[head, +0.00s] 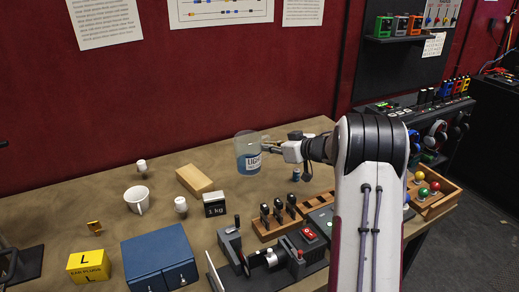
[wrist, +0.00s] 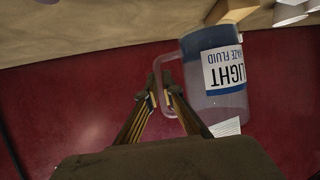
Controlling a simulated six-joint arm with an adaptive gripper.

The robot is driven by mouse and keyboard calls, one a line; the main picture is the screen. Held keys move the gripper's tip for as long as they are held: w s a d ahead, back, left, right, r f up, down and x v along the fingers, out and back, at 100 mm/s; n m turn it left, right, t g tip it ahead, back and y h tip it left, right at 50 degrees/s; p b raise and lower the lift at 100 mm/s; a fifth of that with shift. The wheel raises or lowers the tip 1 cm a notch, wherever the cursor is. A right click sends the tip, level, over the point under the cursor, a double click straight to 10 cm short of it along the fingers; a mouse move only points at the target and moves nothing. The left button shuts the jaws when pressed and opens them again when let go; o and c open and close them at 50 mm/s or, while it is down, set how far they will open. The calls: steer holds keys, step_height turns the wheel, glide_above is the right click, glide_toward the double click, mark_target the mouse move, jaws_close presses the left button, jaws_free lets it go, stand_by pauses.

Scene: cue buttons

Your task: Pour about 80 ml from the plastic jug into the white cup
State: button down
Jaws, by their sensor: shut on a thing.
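The plastic jug (head: 246,163) is clear, with blue liquid inside and a white label reading "LIGHT HAZE FLUID" in the wrist view (wrist: 218,85). My gripper (head: 270,146) is shut on the jug's handle, and the fingers show on it in the wrist view (wrist: 160,97). The jug looks about upright in the head view and seems held above the table.
Small white pieces (head: 181,205) stand near the cup. A blue box (head: 158,262) and yellow earplug box (head: 88,266) are in front. A wooden rack (head: 277,222) holds black-handled items.

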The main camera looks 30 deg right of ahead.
steer(key=w+a+f+n+y, duration=0.1)
steer(key=w+a, duration=0.4)
steer(key=a, duration=0.2)
steer(key=w+a+f+n+g+y, duration=0.1)
steer(key=w+a, duration=0.5)
steer(key=a, duration=0.2)
steer(key=w+a+f+y, duration=0.1)
steer(key=w+a+f, duration=0.1)
steer(key=w+a, duration=0.3)
steer(key=shift+w+a+n, duration=0.15)
steer(key=shift+a+n, duration=0.05)
steer(key=shift+a, duration=0.45)
steer(key=shift+w+a+n, duration=0.1)
steer(key=shift+a+n, duration=0.1)
steer(key=shift+a, duration=0.45)
steer(key=shift+r, duration=0.15)
